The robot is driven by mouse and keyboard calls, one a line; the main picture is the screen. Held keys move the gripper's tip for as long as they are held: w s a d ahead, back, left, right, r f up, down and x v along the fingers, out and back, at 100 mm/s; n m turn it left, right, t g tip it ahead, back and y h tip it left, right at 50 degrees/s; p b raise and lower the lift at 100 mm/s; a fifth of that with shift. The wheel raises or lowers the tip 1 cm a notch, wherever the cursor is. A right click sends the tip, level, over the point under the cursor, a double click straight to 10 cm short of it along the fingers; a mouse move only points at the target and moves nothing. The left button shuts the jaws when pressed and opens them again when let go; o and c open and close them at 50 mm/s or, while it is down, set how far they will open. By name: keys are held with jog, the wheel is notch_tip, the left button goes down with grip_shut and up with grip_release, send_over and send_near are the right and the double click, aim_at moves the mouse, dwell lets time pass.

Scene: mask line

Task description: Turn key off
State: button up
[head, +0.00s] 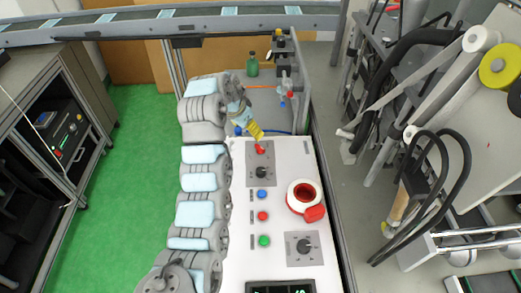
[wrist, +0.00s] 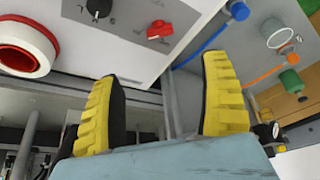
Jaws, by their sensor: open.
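The white control panel (head: 283,176) carries a red rotary switch (head: 260,149) at its far end and a black rotary switch (head: 263,173) just nearer on the same grey plate. A second black rotary switch (head: 304,246) sits at the near right. I cannot tell which of these is the key. My gripper (head: 256,132) is at the panel's far edge, close to the red switch. In the wrist view my gripper (wrist: 160,75) shows two yellow fingers, wide apart with nothing between them. The red switch (wrist: 160,30) is beyond the fingertips, apart from them.
A white and red ring (head: 292,199) stands on the panel's right side. Blue (head: 262,195), red (head: 262,216) and green (head: 264,241) buttons line the middle. A green bottle (head: 252,66) stands behind. Machinery with rollers (head: 480,40) fills the right; green floor (head: 135,180) is clear.

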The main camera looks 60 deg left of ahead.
aim_at(260, 147)
jog(key=shift+b+x, duration=1.2)
jog(key=shift+x, duration=6.35)
jog(key=shift+c, duration=0.4)
jog(key=c, duration=1.1)
